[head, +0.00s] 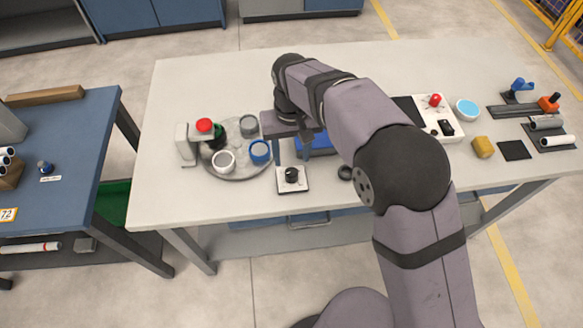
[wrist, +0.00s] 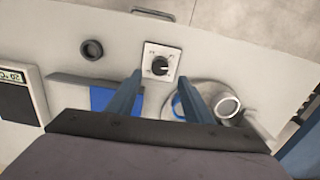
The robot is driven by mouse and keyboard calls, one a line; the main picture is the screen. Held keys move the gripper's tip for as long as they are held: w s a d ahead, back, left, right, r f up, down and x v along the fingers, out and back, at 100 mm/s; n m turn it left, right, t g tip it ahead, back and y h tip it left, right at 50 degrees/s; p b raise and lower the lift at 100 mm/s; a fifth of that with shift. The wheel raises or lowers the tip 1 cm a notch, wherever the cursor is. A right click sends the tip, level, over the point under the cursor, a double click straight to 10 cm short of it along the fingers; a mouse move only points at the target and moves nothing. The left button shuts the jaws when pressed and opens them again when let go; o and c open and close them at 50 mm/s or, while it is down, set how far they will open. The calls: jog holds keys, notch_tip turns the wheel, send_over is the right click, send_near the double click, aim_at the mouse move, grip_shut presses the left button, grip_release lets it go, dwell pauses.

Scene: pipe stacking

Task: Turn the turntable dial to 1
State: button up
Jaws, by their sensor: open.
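The turntable dial is a black knob (head: 291,174) on a small white square plate (head: 293,187) near the table's front edge. In the wrist view the knob (wrist: 160,65) lies just beyond and between my fingertips, with faint marks around it that are too small to read. My gripper (wrist: 160,82) is open, its two blue fingers apart and not visibly touching the knob. In the head view my gripper (head: 291,146) is above and behind the dial. The round grey turntable (head: 238,172) left of the dial carries several round containers, including a blue one (head: 260,151).
A grey post with a red button (head: 204,125) stands at the turntable's left. A white panel (head: 440,112) stands farther right. The table's front-left is clear.

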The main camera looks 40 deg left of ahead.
aim_at(291, 172)
jog(key=shift+f+p, duration=1)
jog(key=shift+f, duration=2.65)
jog(key=c, duration=1.1)
